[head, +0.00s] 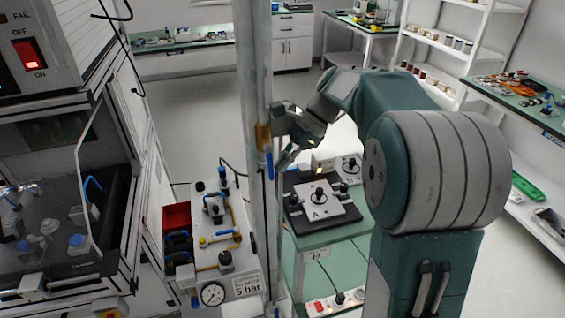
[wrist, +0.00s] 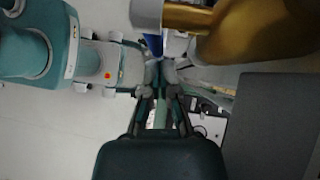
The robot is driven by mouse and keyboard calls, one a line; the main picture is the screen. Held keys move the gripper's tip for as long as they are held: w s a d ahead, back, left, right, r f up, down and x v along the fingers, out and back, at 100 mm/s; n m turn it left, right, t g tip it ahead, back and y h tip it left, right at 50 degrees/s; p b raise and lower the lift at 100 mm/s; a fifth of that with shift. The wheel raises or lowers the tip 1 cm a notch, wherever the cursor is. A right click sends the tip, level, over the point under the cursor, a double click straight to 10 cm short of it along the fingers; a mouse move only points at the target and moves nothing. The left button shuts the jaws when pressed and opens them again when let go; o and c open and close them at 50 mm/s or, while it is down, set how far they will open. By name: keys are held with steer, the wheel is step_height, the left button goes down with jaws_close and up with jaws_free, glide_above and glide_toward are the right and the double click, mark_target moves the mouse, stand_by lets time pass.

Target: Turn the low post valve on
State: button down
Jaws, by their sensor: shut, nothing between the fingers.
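A brass valve (head: 263,136) is mounted on the grey vertical post (head: 250,70). Its blue handle (head: 269,166) points down along the post in the head view. In the wrist view the brass body (wrist: 250,32) is large at the upper right, and part of the blue handle (wrist: 154,45) shows just beyond my fingertips. My gripper (head: 281,164) is right beside the valve, to the right of the post. In the wrist view my gripper (wrist: 160,73) is shut and empty, its tips close to the handle; I cannot tell whether they touch it.
A pneumatic panel with a gauge (head: 213,294) and a "5 bar" label stands left of the post base. A green table (head: 330,243) with a plate marked A (head: 318,213) stands to the right. A glazed cabinet (head: 60,220) fills the left. Open floor (head: 200,95) lies behind.

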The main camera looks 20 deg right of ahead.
steer(key=shift+a, duration=0.5)
steer(key=shift+s+a+f, duration=0.15)
